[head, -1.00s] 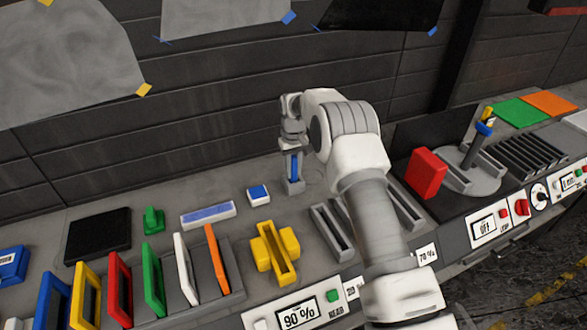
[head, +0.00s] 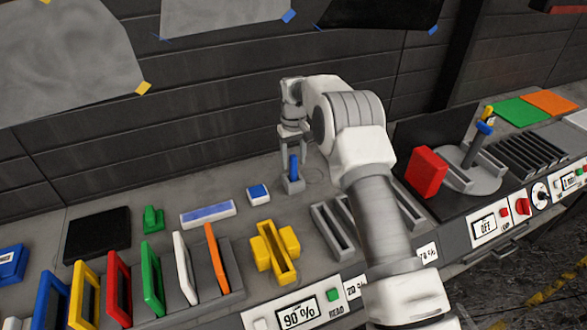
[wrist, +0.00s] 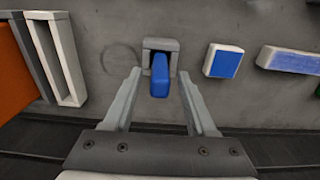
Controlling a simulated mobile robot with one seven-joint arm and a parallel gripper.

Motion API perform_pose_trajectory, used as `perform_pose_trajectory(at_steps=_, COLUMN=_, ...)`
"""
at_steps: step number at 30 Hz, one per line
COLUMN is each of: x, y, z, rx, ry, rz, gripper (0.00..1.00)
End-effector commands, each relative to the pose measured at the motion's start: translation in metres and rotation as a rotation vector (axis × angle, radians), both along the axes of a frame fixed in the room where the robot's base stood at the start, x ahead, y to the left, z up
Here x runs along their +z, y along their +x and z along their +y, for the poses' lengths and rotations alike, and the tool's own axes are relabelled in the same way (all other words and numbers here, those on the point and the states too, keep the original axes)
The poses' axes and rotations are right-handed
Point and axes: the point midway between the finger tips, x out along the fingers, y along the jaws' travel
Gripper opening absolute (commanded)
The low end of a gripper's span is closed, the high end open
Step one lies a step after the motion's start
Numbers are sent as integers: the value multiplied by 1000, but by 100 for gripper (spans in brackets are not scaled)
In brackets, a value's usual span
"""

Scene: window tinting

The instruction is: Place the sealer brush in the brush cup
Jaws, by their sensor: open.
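The sealer brush (head: 294,167), seen as a blue handle, stands in the small grey brush cup (head: 293,186) near the back wall. In the wrist view the blue brush (wrist: 160,76) sticks up out of the square grey cup (wrist: 161,44), and its lower end is hidden inside. My gripper (head: 293,146) is open above the brush. In the wrist view the fingers of my gripper (wrist: 159,72) stand apart on either side of the handle, with gaps between.
A blue-and-white block (head: 258,194) lies left of the cup, with a yellow holder (head: 275,252) in front. Grey slotted holders (head: 331,231) stand to the right, partly behind my arm. A red block (head: 427,172) is farther right. The wall is close behind.

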Motion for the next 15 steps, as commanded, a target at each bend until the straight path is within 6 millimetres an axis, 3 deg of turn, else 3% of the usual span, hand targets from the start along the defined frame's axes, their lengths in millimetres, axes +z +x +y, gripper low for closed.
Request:
perform_pose_trajectory(at_steps=6, x=48, y=1, z=0, rx=0, ry=2, rz=-4, gripper=57)
perform_pose_trajectory(at_steps=15, x=81, y=0, z=0, rx=0, ry=0, rz=-1, gripper=57)
